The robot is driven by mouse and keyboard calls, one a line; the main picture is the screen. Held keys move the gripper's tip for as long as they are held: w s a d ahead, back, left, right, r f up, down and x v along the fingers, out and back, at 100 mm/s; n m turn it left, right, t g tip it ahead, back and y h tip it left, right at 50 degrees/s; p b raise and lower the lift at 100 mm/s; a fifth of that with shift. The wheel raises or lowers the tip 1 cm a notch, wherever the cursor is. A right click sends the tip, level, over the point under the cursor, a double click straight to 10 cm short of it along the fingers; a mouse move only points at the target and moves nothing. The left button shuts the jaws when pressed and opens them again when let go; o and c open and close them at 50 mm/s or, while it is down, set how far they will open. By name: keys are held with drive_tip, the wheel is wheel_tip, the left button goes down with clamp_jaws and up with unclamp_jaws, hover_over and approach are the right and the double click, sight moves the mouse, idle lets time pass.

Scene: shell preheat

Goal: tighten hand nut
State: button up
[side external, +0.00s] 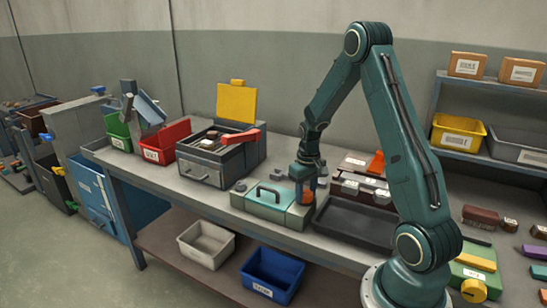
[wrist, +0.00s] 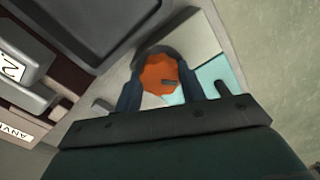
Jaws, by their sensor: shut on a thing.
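The hand nut is an orange, lobed knob with a short dark mark on its face. In the wrist view the hand nut (wrist: 157,74) sits between the two fingers of my gripper (wrist: 162,82), which touch it on both sides. In the side view my gripper (side external: 306,176) points down, with a bit of orange between its fingers over the right end of a pale green case (side external: 255,207) with a dark handle. The gripper is shut on the nut. The nut's underside and its seat are hidden.
A dark empty tray (side external: 352,222) lies right of the case. A grey box with a raised yellow lid (side external: 236,102) and a red lever (side external: 240,136) stands left. Red (side external: 168,141) and green (side external: 118,131) bins are further left. Grey blocks (side external: 360,188) stand behind the tray.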

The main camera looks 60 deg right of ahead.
sight(306, 193)
drive_tip(key=m, duration=0.4)
drive_tip(key=shift+w+m, duration=0.1)
drive_tip(key=shift+m, duration=2.1)
drive_tip(key=o, duration=1)
drive_tip(key=shift+r, duration=0.15)
wheel_tip(306, 193, up, 14)
drive_tip(key=shift+f, duration=0.2)
drive_tip(key=shift+a, duration=0.1)
